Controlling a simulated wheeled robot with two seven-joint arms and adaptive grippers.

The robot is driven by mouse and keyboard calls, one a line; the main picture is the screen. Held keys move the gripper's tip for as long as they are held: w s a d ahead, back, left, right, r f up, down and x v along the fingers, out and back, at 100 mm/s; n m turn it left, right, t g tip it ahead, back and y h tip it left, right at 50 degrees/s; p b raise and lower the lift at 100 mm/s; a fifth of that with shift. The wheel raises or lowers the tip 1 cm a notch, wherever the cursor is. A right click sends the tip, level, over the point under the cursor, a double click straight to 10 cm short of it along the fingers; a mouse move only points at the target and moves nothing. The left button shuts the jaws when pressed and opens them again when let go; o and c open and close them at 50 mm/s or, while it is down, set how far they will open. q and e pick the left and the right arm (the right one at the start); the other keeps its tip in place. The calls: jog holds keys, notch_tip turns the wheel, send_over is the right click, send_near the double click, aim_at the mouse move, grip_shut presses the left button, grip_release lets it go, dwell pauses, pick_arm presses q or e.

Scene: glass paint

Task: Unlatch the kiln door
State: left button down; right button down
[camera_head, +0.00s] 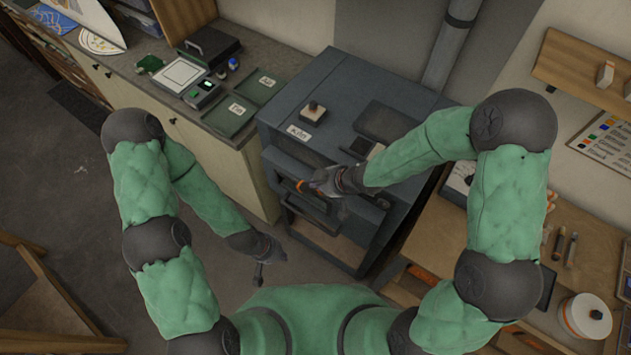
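The kiln (345,105) is a dark blue-grey box in the middle of the camera_head view, with a small label on its top front edge. Its front side (283,163) faces down and left in the picture. My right gripper (312,187) is at this front, over a small dark part with an orange piece, and hides part of it. I cannot tell whether the fingers are closed on it, or whether the latch is fastened. My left gripper (258,277) hangs over the floor, apart from the kiln, with nothing visible in it; its opening is too small to judge.
A counter (150,95) at the left holds a scale (203,92), green trays (230,115) and a dark case (212,45). A wooden bench (450,240) at the right holds a white roll (588,318). A grey pipe (447,45) rises behind the kiln.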

jog(key=shift+s+d+f+t+y+b, duration=0.3)
jog(key=shift+d+t+y+b, duration=0.15)
jog(key=shift+y+b, duration=0.2)
jog(key=shift+f+b, duration=0.1)
jog(key=shift+b, duration=0.2)
jog(key=t+y+b, duration=0.1)
jog(key=b, duration=0.1)
jog(key=s+d+f+t+y+b, duration=0.1)
jog(key=b, duration=0.1)
jog(key=shift+d+f+y, duration=0.15)
jog(key=shift+f+y, duration=0.05)
jog(key=shift+y, duration=0.15)
jog(key=shift+s+d+f+b, duration=0.1)
jog(key=shift+d+b, duration=0.05)
jog(key=shift+b, duration=0.35)
jog(key=shift+s+d+f+b, duration=0.15)
jog(key=shift+f+b, duration=0.1)
jog(key=shift+b, duration=0.1)
jog(key=shift+d+f, duration=0.1)
